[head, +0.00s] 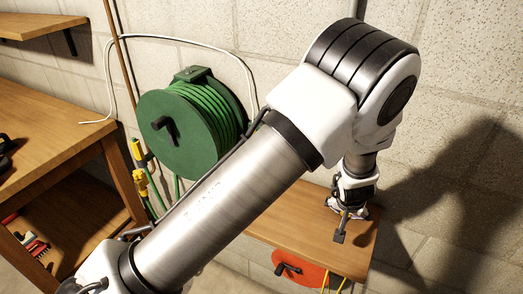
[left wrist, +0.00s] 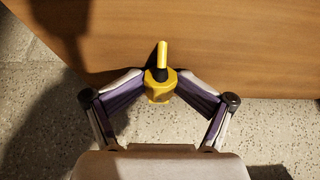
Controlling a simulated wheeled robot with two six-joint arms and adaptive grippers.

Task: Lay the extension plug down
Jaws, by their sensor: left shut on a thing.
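My left gripper (head: 347,212) is at the right end of a low wooden bench (head: 285,238), pointing down. In the left wrist view its two fingers (left wrist: 160,84) are closed on a yellow plug (left wrist: 158,92), held between the fingertips. A black collar and a yellow rod-like part (left wrist: 162,54) stick out past the fingers over the wood, near its edge. Whether the plug touches the wood cannot be told. In the head view the plug is mostly hidden by the gripper. My right gripper is not in view.
A green hose reel (head: 175,135) hangs on the block wall, with yellow connectors (head: 140,180) beside it. A wooden workbench (head: 45,115) stands at the left. An orange-red reel (head: 300,268) sits below the low bench. The bench surface in the left wrist view (left wrist: 240,45) is clear.

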